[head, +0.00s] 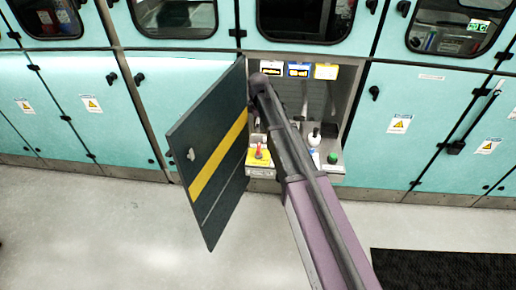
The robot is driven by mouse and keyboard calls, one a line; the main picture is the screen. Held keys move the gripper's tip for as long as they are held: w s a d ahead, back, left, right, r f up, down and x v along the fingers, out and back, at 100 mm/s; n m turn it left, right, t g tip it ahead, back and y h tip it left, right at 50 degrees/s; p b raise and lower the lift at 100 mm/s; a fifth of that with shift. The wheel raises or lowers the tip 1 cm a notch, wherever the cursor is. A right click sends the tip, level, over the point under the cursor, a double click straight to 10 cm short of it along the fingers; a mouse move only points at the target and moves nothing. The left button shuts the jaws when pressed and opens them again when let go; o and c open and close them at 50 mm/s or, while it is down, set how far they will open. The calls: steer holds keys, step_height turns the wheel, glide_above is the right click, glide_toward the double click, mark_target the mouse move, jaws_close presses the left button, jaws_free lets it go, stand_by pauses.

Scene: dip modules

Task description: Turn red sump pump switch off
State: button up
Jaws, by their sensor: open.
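A red switch handle (259,151) stands up from a yellow box (257,162) low in the open cabinet bay, just right of the open door. Whether this is the sump pump switch cannot be read from here. My arm reaches up from the lower right across the bay, passing right of the red handle. Its dark far end is near the top of the door, above the handle. My gripper's fingers cannot be made out; they are not visible past the end of the arm.
A dark door with a yellow stripe (218,156) stands open left of the bay. A green knob (332,158) and a white-and-black item (314,137) are on the bay's right side. Labels (299,71) line its top. A black mat (445,270) lies lower right; floor at left is clear.

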mark_target(259, 147)
steer(key=shift+f, duration=0.15)
step_height(259, 147, down, 14)
steer(key=b, duration=1.3)
steer(key=shift+r+b, duration=0.25)
steer(key=shift+b, duration=0.1)
steer(key=shift+c, duration=0.2)
steer(key=c, duration=0.9)
